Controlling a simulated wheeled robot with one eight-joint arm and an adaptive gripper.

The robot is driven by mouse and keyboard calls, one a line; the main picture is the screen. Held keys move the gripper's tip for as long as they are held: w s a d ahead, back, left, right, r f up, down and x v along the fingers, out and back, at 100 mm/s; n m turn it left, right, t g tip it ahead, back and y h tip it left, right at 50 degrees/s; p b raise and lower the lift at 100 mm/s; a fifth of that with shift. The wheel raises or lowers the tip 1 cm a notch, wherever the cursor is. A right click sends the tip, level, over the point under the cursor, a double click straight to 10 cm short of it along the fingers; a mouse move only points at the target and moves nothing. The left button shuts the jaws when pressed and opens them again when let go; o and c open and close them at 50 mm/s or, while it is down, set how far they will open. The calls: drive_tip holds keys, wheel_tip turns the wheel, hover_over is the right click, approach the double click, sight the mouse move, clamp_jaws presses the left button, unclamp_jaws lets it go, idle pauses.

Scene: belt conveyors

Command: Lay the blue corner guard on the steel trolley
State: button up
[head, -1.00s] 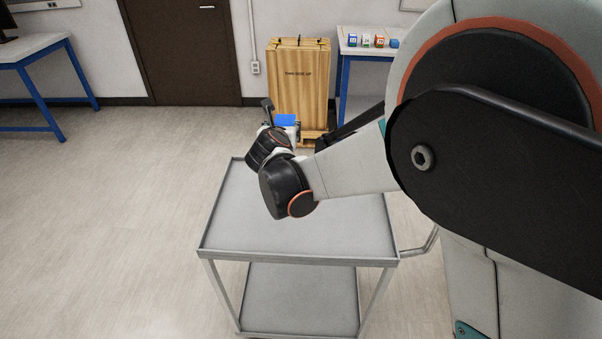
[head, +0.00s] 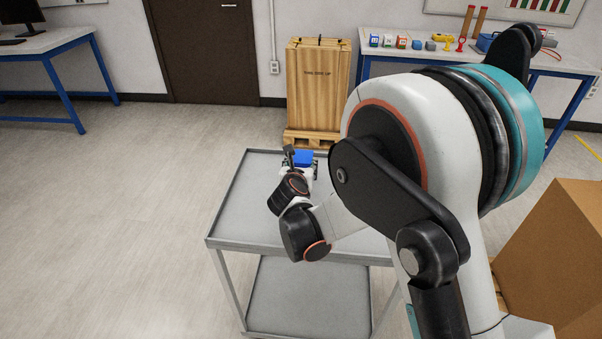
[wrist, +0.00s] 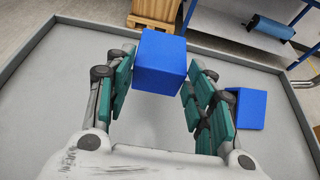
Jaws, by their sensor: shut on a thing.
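The blue corner guard (wrist: 160,62) sits between the fingertips of my gripper (wrist: 158,85) in the wrist view, looking block-like from this side. My gripper is shut on it. In the head view the corner guard (head: 303,158) shows as a small blue patch at my gripper (head: 300,168), over the far part of the steel trolley (head: 226,243). The trolley's grey top (wrist: 50,110) fills much of the wrist view. A second blue piece (wrist: 247,110) appears on the trolley top, right of my right finger and partly hidden by it. The height of the held guard above the top is unclear.
A wooden crate (head: 318,90) on a pallet stands behind the trolley. A blue-legged table (head: 400,65) with small coloured items stands at the back right. A cardboard box (head: 560,250) is at the right. The floor left of the trolley is clear.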

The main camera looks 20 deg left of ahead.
drive_tip(key=shift+f, duration=0.55)
drive_tip(key=shift+f, duration=0.1)
drive_tip(key=shift+f, duration=0.5)
drive_tip(key=o, duration=0.9)
drive_tip(key=shift+o, duration=0.2)
drive_tip(key=shift+r, duration=0.2)
drive_tip(key=p+v, duration=0.3)
drive_tip(key=v, duration=0.9)
drive_tip(key=shift+r, duration=0.35)
